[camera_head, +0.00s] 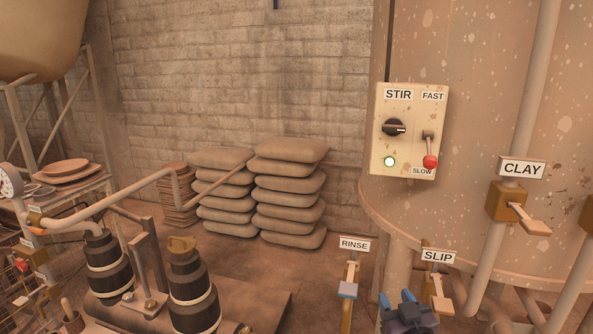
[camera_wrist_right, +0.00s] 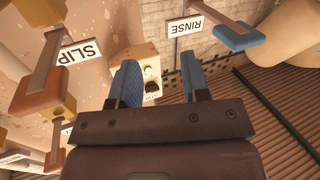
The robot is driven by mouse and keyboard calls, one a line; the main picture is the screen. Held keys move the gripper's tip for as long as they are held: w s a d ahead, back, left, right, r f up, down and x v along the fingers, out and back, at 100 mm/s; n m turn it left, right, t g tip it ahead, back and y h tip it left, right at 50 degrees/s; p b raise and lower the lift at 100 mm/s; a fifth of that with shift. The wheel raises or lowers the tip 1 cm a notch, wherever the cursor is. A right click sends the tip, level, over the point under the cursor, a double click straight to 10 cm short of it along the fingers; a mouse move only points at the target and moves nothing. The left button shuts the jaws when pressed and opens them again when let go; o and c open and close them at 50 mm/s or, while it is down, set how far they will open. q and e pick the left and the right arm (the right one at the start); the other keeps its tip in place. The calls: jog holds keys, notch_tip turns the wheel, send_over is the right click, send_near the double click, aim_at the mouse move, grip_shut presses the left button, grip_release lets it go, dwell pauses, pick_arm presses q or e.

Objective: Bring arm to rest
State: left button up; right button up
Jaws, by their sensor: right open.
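My right gripper (camera_head: 396,297) is at the bottom edge of the head view, right of centre. It stands below the SLIP sign and right of the RINSE valve. Its two blue fingers (camera_wrist_right: 158,72) are spread apart in the right wrist view, with nothing between them. They appear clear of the valves around them. Most of the right arm is outside the head view. My left gripper does not show.
The RINSE valve (camera_head: 348,290) and SLIP valve (camera_head: 438,290) stand close to my gripper. The CLAY valve (camera_head: 507,205) is further right. The STIR panel (camera_head: 410,132) has its red-knobbed lever down at SLOW and a lit lamp. Sacks (camera_head: 288,190) are stacked by the wall.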

jog(key=s+d+f+g, duration=0.3)
jog(key=s+f, duration=0.8)
jog(key=s, duration=0.2)
jog(key=s+d+f+m+g+h, duration=0.1)
jog(key=s+d+f+g, duration=0.2)
jog(key=s+f, duration=0.7)
jog(key=s+d, duration=0.1)
jog(key=s, duration=0.1)
jog(key=shift+s+f, duration=0.4)
